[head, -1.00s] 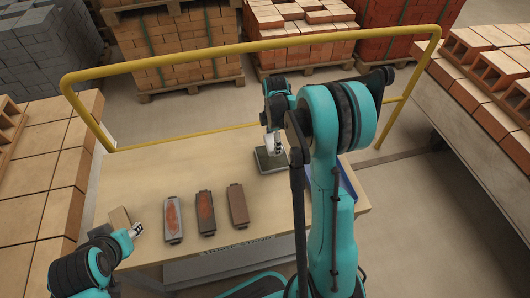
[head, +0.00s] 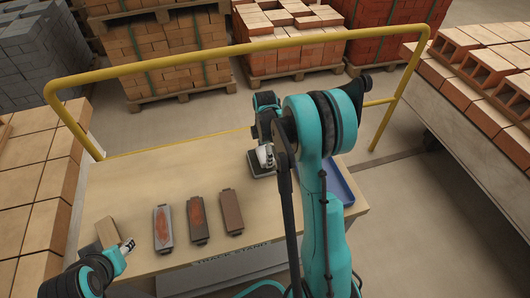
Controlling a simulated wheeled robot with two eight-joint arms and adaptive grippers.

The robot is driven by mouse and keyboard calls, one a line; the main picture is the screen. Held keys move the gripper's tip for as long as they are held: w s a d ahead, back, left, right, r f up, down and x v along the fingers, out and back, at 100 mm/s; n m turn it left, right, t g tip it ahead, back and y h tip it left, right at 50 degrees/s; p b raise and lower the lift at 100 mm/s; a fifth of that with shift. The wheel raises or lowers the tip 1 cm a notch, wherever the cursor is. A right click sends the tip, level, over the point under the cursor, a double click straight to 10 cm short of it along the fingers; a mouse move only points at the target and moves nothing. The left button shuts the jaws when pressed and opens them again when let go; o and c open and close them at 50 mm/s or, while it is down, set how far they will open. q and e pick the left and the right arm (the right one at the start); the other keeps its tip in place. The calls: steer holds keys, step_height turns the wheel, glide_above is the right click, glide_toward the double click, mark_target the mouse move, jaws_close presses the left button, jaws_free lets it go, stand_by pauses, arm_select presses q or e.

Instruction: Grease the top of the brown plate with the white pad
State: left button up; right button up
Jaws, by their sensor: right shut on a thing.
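The brown plate (head: 231,212) lies flat on the table, the rightmost of three similar plates, and no red smear shows on it. My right gripper (head: 265,157) is low over a dark square pan (head: 254,173) at the back of the table. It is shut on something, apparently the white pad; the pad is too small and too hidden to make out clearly. Whether it touches the pan I cannot tell. My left gripper (head: 127,245) is at the table's front left, beside a tan block (head: 107,232); its jaws are too small to read.
A grey plate (head: 163,228) and a dark plate (head: 198,220), both with red smears, lie left of the brown plate. A blue tray (head: 341,184) is partly behind my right arm. A yellow rail (head: 240,58) rises behind the table (head: 130,180). The table's back left is clear.

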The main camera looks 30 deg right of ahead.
mark_target(265, 154)
steer(key=shift+f+b, duration=0.55)
stand_by(1.9)
steer(key=shift+r, duration=0.1)
steer(key=shift+r+p, duration=2.35)
steer(key=shift+r, duration=1.1)
